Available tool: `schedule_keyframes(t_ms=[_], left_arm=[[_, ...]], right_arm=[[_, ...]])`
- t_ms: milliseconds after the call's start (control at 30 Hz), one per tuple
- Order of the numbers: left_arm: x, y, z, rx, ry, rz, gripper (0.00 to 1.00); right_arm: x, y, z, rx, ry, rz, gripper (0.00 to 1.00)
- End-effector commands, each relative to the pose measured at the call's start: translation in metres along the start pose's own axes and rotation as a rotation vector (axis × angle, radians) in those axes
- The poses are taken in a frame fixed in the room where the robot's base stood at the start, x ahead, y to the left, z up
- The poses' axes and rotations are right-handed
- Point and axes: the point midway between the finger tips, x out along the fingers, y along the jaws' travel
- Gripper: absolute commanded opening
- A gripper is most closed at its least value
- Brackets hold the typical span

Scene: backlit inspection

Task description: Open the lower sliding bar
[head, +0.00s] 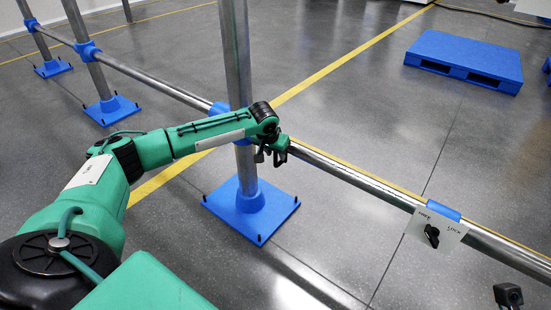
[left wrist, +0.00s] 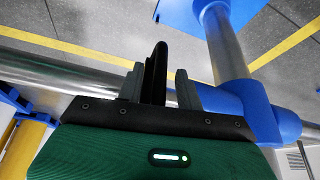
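The lower sliding bar (head: 345,174) is a long metal tube running through blue collars from the upper left to the lower right in the head view. It also crosses the left wrist view (left wrist: 55,72). My left gripper (head: 270,156) is at the bar, just right of the central post. In the left wrist view its two grey fingers (left wrist: 159,88) stand apart, with an upright black piece, seemingly a handle (left wrist: 157,62), between them. That piece is close to the left finger, and a gap shows on its right. Contact is unclear.
A white FREE/LOCK plate with a black knob (head: 432,236) hangs on the bar at right. The central post (head: 236,60) stands on a blue base (head: 250,207). A blue pallet (head: 465,60) lies far right.

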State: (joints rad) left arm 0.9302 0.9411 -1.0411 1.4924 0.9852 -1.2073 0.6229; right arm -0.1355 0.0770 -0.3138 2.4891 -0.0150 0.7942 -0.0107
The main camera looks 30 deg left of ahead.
Motion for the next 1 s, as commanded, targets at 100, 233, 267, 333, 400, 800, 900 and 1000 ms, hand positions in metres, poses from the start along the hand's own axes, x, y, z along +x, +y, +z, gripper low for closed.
schedule_keyframes(t_ms=[100,233,267,333,400,800,900,1000], left_arm=[[0.0085,0.0002,0.0004,0.0,-0.001,0.0,0.36],[0.0099,0.0004,0.0001,0.001,-0.001,0.0,0.36],[0.0098,0.0004,0.0,0.001,-0.001,0.0,0.36],[0.0096,0.0003,-0.0001,0.0,0.0,0.0,0.36],[0.0095,0.0002,-0.0001,0.0,0.0,0.0,0.36],[0.0093,0.0001,-0.0001,0.0,0.0,0.0,0.0],[0.0088,0.0006,-0.0001,0.0,0.0,0.0,0.0],[0.0079,0.0018,-0.0003,0.0,0.0,0.0,0.0]], right_arm=[[0.0004,-0.0002,-0.0013,0.0,0.011,-0.002,0.36],[0.0017,-0.0002,-0.0016,0.0,0.014,-0.003,0.36],[0.0019,-0.0002,-0.0016,0.0,0.014,-0.003,0.36],[0.002,-0.0001,-0.0015,0.0,0.013,-0.003,0.36],[0.0021,-0.0001,-0.0015,0.0,0.013,-0.002,0.36],[0.0022,-0.0001,-0.0017,0.0,0.014,-0.002,0.36],[0.0034,-0.0001,-0.0018,0.0,0.015,-0.002,0.36],[0.0059,0.0,-0.002,0.0,0.016,-0.002,0.36]])
